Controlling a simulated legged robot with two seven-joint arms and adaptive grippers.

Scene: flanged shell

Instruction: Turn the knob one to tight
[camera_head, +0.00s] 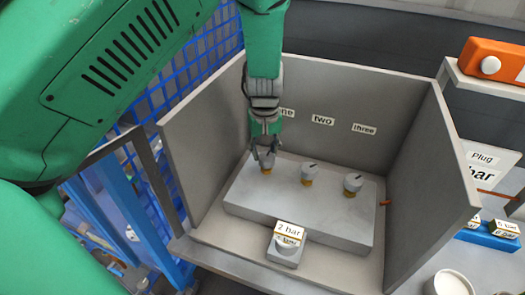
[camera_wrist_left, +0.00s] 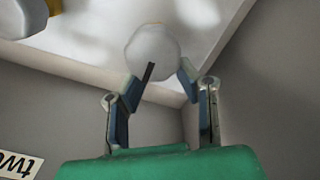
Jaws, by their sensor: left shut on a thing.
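Knob one is the leftmost of three knobs on a grey block (camera_head: 250,205), below the label "one" (camera_head: 287,113). My left gripper (camera_head: 266,160) reaches down from above and is shut around this knob in the head view. The head view shows the knob's base partly hidden by the fingers. My right gripper is not in view.
Knob two (camera_head: 308,173) and knob three (camera_head: 353,184) stand to the right on the same block. A "2 bar" tag (camera_head: 290,233) sits in front. Grey walls (camera_head: 420,170) close the shell at the back and sides. A white cup (camera_head: 450,284) is at the lower right.

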